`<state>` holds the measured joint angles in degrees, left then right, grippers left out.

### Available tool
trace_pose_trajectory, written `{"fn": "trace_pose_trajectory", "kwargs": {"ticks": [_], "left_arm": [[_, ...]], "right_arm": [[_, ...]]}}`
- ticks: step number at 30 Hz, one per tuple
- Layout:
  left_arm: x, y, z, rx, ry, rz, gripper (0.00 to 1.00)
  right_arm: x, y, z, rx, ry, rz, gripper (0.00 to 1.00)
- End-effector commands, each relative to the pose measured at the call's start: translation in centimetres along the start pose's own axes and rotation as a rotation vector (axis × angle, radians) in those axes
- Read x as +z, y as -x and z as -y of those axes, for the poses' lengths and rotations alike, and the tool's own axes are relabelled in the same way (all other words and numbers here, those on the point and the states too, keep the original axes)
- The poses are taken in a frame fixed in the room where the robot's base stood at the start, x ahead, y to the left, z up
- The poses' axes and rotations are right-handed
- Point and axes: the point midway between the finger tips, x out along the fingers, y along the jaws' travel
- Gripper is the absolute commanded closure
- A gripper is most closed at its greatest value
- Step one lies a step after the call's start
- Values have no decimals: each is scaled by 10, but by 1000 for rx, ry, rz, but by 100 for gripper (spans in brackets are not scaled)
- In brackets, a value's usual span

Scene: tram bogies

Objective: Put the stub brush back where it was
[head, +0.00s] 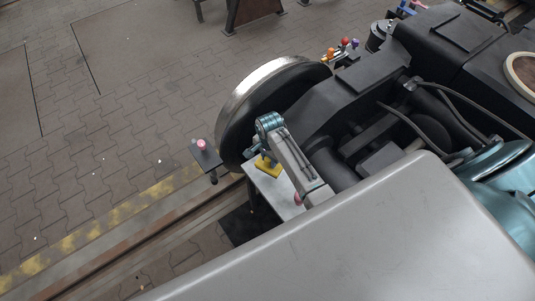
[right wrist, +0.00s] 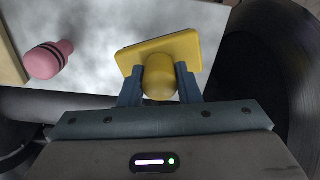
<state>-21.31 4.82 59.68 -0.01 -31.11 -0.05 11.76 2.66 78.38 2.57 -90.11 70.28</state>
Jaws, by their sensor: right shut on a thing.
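My right gripper (head: 265,153) is shut on a yellow piece (head: 269,168), a flat rectangular plate with a rounded knob. In the right wrist view, the fingers of my right gripper (right wrist: 160,85) grip both sides of the knob of the yellow piece (right wrist: 180,48). It may be the stub brush; its underside is hidden. It is at or just above a light grey board (head: 275,190), and I cannot tell whether it touches. My left gripper is not in view.
A pink rounded piece with dark rings (right wrist: 48,60) is on the board, left of my gripper. A big wheel (head: 262,90) stands close behind. A small dark bracket with a pink top (head: 203,153) is to the left. Coloured knobs (head: 343,47) are farther back.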

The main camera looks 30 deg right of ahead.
Motion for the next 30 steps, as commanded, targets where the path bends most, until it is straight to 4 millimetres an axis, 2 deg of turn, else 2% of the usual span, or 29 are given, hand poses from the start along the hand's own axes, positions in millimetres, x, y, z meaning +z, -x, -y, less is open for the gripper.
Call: {"fn": "trace_pose_trajectory", "kwargs": {"ticks": [3,11,15,18,30], "left_arm": [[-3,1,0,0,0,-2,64],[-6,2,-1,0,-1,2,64],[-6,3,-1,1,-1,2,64],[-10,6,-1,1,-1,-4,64],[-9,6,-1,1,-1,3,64]], "right_arm": [[-16,-2,19,0,0,-1,91],[-30,-4,36,-1,0,-1,91],[-30,-27,35,3,0,1,91],[-30,-38,36,1,0,0,91],[-30,-43,36,0,1,0,91]]}}
